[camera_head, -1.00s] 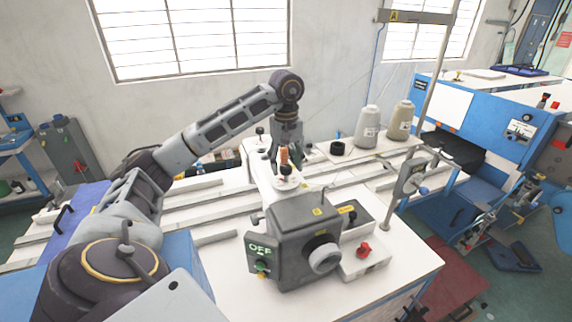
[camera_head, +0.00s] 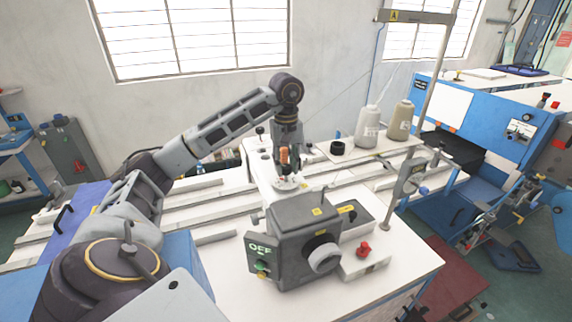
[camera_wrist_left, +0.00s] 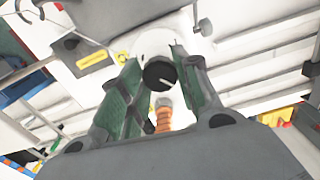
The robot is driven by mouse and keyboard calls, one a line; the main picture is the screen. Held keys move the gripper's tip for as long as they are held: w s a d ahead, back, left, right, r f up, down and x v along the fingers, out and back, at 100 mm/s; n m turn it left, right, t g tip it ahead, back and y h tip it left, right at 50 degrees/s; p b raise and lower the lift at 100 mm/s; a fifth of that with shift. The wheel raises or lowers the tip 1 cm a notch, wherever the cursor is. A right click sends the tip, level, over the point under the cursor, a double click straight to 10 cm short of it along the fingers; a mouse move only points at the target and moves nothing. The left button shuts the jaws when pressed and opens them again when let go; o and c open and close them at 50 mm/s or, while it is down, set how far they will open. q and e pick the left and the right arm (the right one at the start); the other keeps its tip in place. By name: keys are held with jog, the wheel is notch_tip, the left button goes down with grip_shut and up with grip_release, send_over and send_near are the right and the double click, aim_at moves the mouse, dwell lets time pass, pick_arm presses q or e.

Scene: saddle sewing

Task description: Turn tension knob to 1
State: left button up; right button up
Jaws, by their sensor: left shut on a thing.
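My left gripper (camera_head: 291,168) reaches down over the head of the sewing machine (camera_head: 310,235), behind a small orange spool (camera_head: 284,155). In the left wrist view, the black tension knob (camera_wrist_left: 159,74) with a white mark line sits between the green-padded fingers (camera_wrist_left: 155,80), and the gripper is shut on it. The mark runs slantwise in that view. No numbers of a dial can be read. In the head view the gripper and the spool hide the knob. My right gripper is not in view.
A white thread cone (camera_head: 367,130) and a beige one (camera_head: 401,122) stand behind, beside a metal pole (camera_head: 426,90).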

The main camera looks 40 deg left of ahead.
pick_arm(q)
jog(key=shift+n, duration=0.3)
jog(key=n, duration=0.3)
jog(key=shift+n, duration=0.3)
jog(key=n, duration=0.3)
jog(key=shift+n, duration=0.4)
jog(key=n, duration=0.3)
jog(key=shift+n, duration=2.4)
jog(key=o, duration=1.1)
jog(key=shift+c, duration=0.2)
